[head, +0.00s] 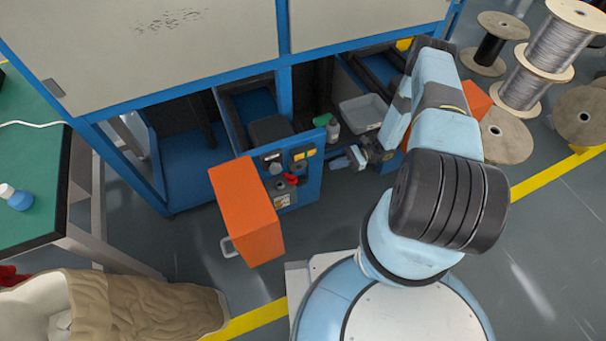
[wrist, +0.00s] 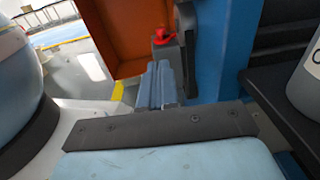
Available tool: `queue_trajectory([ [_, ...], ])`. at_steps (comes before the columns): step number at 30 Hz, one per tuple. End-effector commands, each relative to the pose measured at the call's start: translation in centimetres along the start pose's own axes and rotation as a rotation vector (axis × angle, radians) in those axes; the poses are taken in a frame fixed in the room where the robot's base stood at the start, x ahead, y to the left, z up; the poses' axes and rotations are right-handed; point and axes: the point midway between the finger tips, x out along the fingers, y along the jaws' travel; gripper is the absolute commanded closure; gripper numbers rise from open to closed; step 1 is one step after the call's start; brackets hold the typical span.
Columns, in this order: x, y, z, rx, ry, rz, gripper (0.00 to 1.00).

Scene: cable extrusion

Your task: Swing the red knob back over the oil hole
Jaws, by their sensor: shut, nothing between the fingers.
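The red knob (head: 291,180) sits on the face of a blue panel (head: 311,185) low on the machine, beside an orange door. In the wrist view the red knob (wrist: 163,38) stands out just beyond my fingertips. My gripper (head: 338,163) is to the right of the panel in the head view, apart from the knob. In the wrist view my gripper (wrist: 160,70) has its two fingers together, with nothing between them. I cannot make out the oil hole, so I cannot tell how the knob stands to it.
The orange door (head: 250,215) stands swung out left of the panel. A green-capped bottle (head: 333,130) and a grey tray (head: 362,112) lie behind my gripper. A green-topped table (head: 30,165) is at left, and cable spools (head: 550,50) stand at the far right.

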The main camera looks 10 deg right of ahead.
Motion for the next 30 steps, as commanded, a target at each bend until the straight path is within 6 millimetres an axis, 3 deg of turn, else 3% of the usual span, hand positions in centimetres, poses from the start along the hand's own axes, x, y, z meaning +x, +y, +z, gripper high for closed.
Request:
queue_trajectory([
  [7,1.7,0.0,0.0,0.0,0.0,0.001,1.0],
  [21,9.8,0.1,0.0,0.001,0.0,0.002,1.0],
  [30,13.3,0.0,0.0,0.0,0.001,0.0,1.0],
])
